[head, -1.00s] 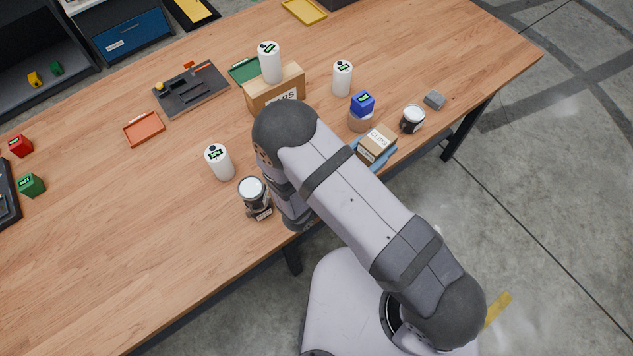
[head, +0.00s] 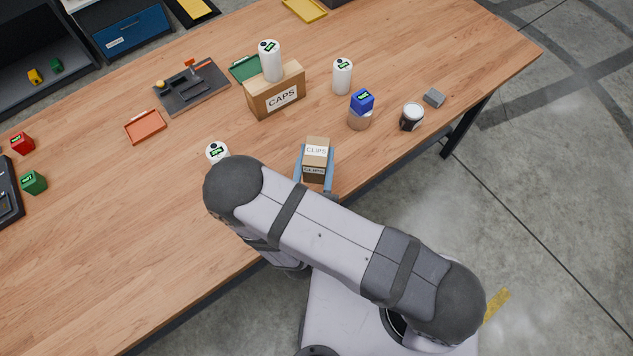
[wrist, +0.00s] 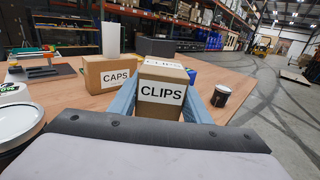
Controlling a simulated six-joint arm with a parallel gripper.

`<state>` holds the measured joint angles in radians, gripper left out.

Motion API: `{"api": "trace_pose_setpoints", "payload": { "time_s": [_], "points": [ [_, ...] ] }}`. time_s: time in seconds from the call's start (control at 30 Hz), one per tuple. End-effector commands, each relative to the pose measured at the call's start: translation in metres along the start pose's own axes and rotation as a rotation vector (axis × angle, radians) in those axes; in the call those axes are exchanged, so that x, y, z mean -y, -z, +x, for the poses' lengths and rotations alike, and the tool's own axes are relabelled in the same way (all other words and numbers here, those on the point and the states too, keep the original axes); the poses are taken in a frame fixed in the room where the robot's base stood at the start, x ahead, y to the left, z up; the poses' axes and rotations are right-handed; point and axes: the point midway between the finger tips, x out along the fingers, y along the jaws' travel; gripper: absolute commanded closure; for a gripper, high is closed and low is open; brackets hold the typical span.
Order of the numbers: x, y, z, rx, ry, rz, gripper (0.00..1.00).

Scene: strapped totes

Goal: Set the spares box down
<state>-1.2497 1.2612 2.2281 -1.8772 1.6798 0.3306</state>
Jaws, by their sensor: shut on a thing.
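A small cardboard box labelled CLIPS (head: 316,153) is held between the blue fingers of my gripper (head: 315,166), near the table's front edge. The wrist view shows this box (wrist: 162,92) upright, with my gripper (wrist: 160,97) shut on its two sides. Its underside is hidden, so I cannot tell if it touches the table. I see no label reading spares. A larger box labelled CAPS (head: 275,97) stands behind it to the left, apart from it, with a white bottle (head: 270,60) above it in the head view.
A blue cube (head: 362,101) sits on a round container, with a dark tin (head: 411,118) and a grey block (head: 433,98) to its right. Another white bottle (head: 342,77) stands behind. An orange tray (head: 145,127) lies left. Bare wood (head: 210,118) lies between tray and CAPS box.

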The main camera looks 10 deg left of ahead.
Motion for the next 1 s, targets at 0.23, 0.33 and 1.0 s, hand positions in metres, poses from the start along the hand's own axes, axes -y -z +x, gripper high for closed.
{"api": "trace_pose_setpoints", "payload": {
  "time_s": [0.23, 0.33, 1.0],
  "points": [
    [0.000, 0.031, 0.000, 0.001, 0.002, 0.000, 0.83],
    [0.000, 0.046, 0.000, 0.001, 0.002, 0.000, 0.83],
    [0.001, 0.090, 0.000, 0.001, 0.003, 0.000, 0.83]
  ]
}}
